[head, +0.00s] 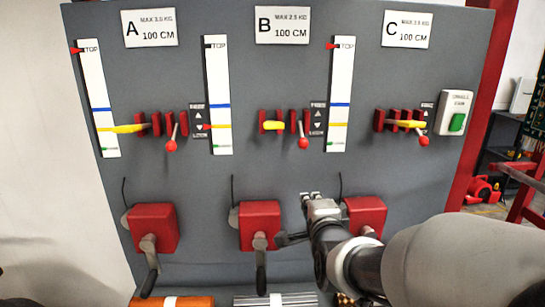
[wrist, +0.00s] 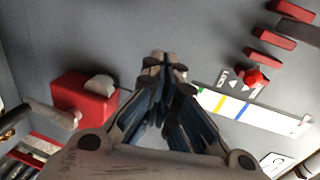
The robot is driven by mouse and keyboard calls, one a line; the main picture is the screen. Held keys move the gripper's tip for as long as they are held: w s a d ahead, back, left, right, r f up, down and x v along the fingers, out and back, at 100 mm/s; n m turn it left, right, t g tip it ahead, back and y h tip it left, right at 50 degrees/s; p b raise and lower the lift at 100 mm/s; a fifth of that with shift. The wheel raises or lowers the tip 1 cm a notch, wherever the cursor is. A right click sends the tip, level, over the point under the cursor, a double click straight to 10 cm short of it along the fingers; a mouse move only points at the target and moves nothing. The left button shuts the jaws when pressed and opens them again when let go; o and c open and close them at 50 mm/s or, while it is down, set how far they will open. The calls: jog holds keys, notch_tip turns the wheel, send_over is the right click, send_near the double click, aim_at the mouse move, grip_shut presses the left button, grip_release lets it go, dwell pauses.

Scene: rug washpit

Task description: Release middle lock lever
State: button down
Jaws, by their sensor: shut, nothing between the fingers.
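The middle lock lever (head: 303,142) is a red-knobbed lever under sign B. It points down, beside a small arrow label (head: 317,120) whose lower word reads LOCK. In the wrist view, its red knob (wrist: 254,77) is at the upper right, beside the same label (wrist: 228,77). My gripper (head: 310,196) is below and slightly right of the knob in the head view, between two red boxes. In the wrist view, my gripper (wrist: 165,58) has its fingertips together and empty. They are apart from the knob.
Similar red-knobbed levers hang under sign A (head: 171,146) and sign C (head: 422,141). Red boxes with grey cranks stand at left (head: 153,222), middle (head: 258,215) and right (head: 366,210). A white scale (head: 341,95) is right of the middle lever. A green button (head: 457,122) is far right.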

aim_at(302, 134)
jog(key=shift+w+d+f+m+t+h, duration=0.1)
jog(key=shift+w+m+t+h, duration=0.55)
jog(key=shift+m+t, duration=1.55)
jog(key=shift+w+d+f+m+t+h, duration=0.1)
jog(key=shift+w+m+t+h, duration=0.65)
jog(key=shift+m, duration=2.65)
jog(key=shift+w+d+f+m+t+h, duration=0.1)
jog(key=shift+w+m+t+h, duration=0.45)
jog(key=shift+m+t, duration=1.8)
jog(key=shift+s+m+g, duration=0.1)
jog(key=shift+m+g, duration=0.25)
jog(key=shift+g, duration=0.15)
jog(key=x, duration=1)
jog(key=shift+s+d+r+b, duration=0.1)
jog(key=shift+b, duration=0.3)
jog(key=s, duration=0.1)
jog(key=s+a+r, duration=0.1)
jog(key=s+r, duration=0.1)
jog(key=shift+a+b, duration=0.3)
jog(key=shift+a, duration=0.05)
